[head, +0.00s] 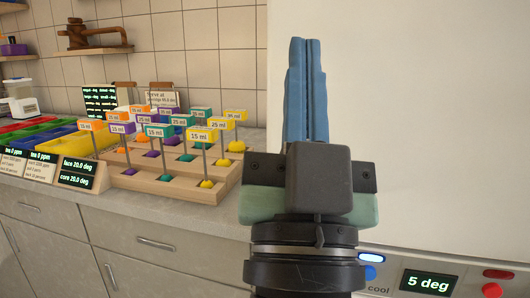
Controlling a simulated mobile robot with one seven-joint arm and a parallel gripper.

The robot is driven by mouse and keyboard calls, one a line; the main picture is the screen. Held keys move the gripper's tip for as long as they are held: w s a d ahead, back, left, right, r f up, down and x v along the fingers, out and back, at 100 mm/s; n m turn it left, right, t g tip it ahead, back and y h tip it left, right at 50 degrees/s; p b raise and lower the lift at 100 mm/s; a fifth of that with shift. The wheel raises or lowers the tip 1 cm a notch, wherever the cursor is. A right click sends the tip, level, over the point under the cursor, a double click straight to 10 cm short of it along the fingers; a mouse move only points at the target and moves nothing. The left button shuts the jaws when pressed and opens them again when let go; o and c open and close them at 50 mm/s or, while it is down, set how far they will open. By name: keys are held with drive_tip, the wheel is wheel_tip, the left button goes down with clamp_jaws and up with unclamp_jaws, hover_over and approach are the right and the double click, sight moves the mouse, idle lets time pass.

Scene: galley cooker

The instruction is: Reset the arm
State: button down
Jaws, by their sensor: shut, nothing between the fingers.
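My gripper (308,52) points up in the middle right of the head view. Its two blue fingers are together, with nothing between them. The dark wrist (305,250) stands in front of a large pale panel (440,120) and hides part of the counter's right end. My gripper looks clear of the things around it, though its distance to the panel is hard to tell.
A stepped wooden rack (160,187) with several labelled spoons stands on the counter (190,215) at left. Coloured trays (45,137) and small display signs are beside it. A "5 deg" display (429,282) with buttons is at lower right.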

drive_tip(key=s+a+r+n+y+p, duration=0.1)
drive_tip(key=s+a+r+n+y, duration=0.25)
drive_tip(key=r, duration=0.25)
wheel_tip(320, 180, up, 30)
drive_tip(key=h+p, duration=0.1)
drive_tip(key=p, duration=3)
drive_tip(key=shift+m, duration=0.35)
drive_tip(key=shift+d+f, duration=0.1)
